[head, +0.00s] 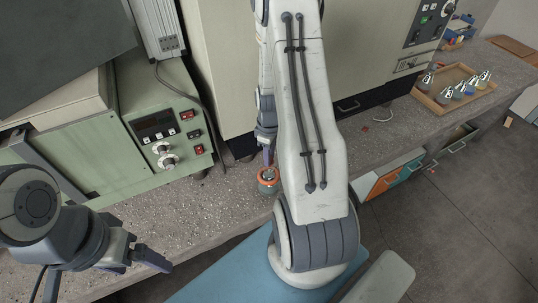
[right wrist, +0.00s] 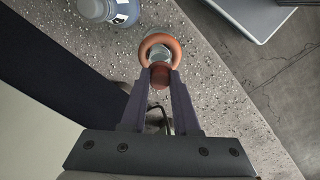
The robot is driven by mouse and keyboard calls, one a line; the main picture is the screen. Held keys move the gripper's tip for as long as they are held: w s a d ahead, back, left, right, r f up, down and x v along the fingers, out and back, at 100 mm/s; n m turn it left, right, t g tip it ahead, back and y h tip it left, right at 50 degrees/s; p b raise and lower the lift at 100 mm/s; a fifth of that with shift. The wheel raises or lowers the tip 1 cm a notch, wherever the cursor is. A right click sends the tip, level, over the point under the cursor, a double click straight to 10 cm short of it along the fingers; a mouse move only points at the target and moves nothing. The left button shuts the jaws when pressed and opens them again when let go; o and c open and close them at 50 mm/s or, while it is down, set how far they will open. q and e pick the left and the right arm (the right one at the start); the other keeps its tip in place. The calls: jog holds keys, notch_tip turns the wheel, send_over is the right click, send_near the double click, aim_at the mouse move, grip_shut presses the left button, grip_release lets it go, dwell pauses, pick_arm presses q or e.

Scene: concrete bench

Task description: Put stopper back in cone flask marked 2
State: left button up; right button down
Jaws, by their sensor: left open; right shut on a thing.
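My right gripper (right wrist: 159,88) is shut on a reddish-brown stopper (right wrist: 160,73) in the right wrist view. The stopper is at the near side of an orange ring (right wrist: 173,41), with clear glass (right wrist: 160,52) showing inside the ring. I cannot tell whether the stopper touches the glass. In the head view the orange ring (head: 268,187) sits on the bench below my right gripper (head: 268,163). A flask number is not readable. My left gripper (head: 150,262) is open and empty over the bench's front edge at the lower left.
A wooden tray (head: 438,108) with several flasks is on the bench's far right. A green instrument (head: 165,130) stands at the left. My right arm hides the middle of the bench.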

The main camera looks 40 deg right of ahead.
jog(key=shift+f, duration=0.1)
jog(key=shift+f+b, duration=0.65)
jog(key=shift+f, duration=0.1)
jog(key=shift+f, duration=0.2)
jog(key=shift+f+b, duration=0.4)
dwell(0.5)
grip_release()
dwell(0.3)
